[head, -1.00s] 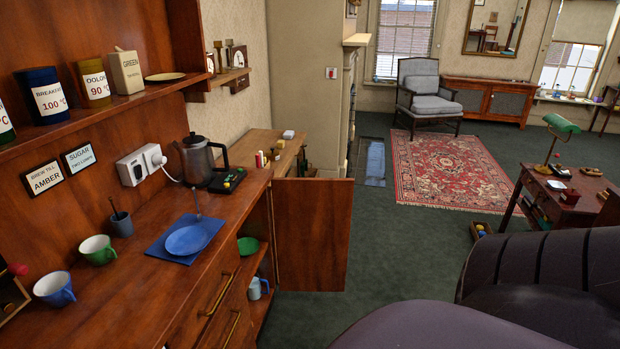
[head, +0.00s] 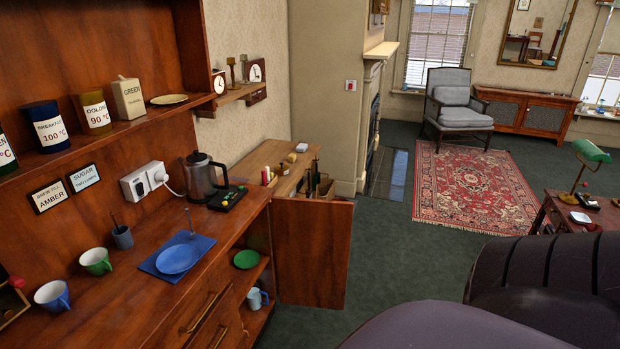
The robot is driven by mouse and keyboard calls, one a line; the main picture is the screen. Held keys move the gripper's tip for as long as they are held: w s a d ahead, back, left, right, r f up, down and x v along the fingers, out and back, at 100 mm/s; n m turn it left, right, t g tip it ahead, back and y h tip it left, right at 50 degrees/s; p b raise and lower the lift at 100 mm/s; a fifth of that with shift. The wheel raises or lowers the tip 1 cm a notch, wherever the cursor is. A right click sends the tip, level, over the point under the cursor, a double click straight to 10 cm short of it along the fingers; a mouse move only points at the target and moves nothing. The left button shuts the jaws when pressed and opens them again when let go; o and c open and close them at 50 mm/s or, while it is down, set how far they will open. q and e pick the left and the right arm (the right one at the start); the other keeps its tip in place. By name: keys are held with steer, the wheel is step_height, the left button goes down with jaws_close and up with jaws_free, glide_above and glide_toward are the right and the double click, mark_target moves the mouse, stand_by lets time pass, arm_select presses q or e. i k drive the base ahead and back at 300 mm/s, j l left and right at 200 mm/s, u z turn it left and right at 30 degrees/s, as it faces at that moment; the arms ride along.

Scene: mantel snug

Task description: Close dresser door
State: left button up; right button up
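The dresser (head: 140,296) fills the left side of the head view. Its wooden door (head: 313,254) stands wide open, swung out to the right from the far end of the lower cabinet. The open compartment shows a green plate (head: 247,259) on its shelf and a pale blue mug (head: 256,299) lower down. Neither gripper is in view.
On the counter are a kettle (head: 203,178), a blue plate (head: 180,258) on a blue mat, and cups. An armchair (head: 457,106) stands beyond a red rug (head: 471,188). Green carpet (head: 392,261) right of the door is clear. A desk (head: 561,213) is at right.

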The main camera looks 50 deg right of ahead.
mark_target(312, 236)
steer(key=l+u, duration=0.2)
steer(key=l, duration=0.7)
steer(key=l+u, duration=0.2)
steer(key=l, duration=0.7)
steer(key=l+u, duration=0.15)
steer(key=l, duration=0.7)
steer(key=k+l+u, duration=0.2)
steer(key=l, duration=0.65)
steer(key=k+l+u, duration=0.1)
steer(key=l, duration=0.35)
steer(key=k+l+u, duration=0.1)
steer(key=l, duration=0.3)
steer(key=k+l+u, duration=0.1)
steer(key=l, duration=0.35)
steer(key=k+l+u, duration=0.1)
steer(key=l, duration=0.35)
steer(key=k+l+u, duration=0.1)
steer(key=l, duration=0.3)
steer(key=k+l, duration=0.15)
steer(key=l, duration=0.25)
steer(key=l+u, duration=0.15)
steer(key=l, duration=0.3)
steer(key=k+l+u, duration=0.1)
steer(key=l, duration=0.35)
